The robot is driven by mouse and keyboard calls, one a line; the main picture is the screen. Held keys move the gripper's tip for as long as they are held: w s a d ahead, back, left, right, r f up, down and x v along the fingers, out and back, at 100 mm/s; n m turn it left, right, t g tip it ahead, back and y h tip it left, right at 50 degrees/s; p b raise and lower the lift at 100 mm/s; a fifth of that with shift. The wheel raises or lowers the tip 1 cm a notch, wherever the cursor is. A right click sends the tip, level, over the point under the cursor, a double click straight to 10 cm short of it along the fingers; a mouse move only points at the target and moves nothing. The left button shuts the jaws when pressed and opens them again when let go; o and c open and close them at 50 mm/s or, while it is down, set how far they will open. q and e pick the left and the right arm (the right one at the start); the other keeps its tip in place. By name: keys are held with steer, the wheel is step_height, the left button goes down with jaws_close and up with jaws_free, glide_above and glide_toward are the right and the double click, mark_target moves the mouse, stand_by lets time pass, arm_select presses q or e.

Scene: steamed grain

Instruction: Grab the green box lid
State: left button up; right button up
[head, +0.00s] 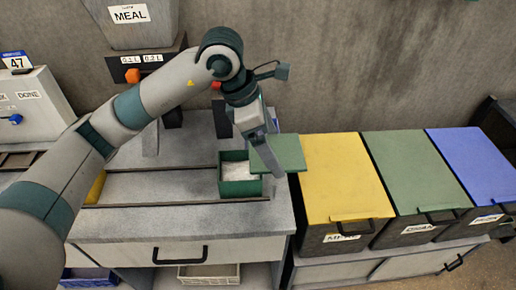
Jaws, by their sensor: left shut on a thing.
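A small green box (240,186) stands on the grey counter, with white contents showing inside its open left part. The flat green box lid (290,153) sits above and to the right of the box, overlapping its right part and reaching over the counter's right edge. My left gripper (268,165) points down and is shut on the lid. Its fingers hide part of the lid and the box. I cannot tell whether the lid still touches the box. My right gripper does not show.
Bins with yellow (345,178), green (410,170) and blue (474,163) lids stand to the right. A dispenser labelled MEAL (132,22) is at the back left. A white device (28,108) stands at the far left. The counter (150,218) is clear at the front.

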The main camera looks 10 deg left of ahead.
arm_select(q)
steer(key=shift+s+d+r, duration=0.2)
steer(key=shift+d+r, duration=0.1)
steer(key=shift+d, duration=0.2)
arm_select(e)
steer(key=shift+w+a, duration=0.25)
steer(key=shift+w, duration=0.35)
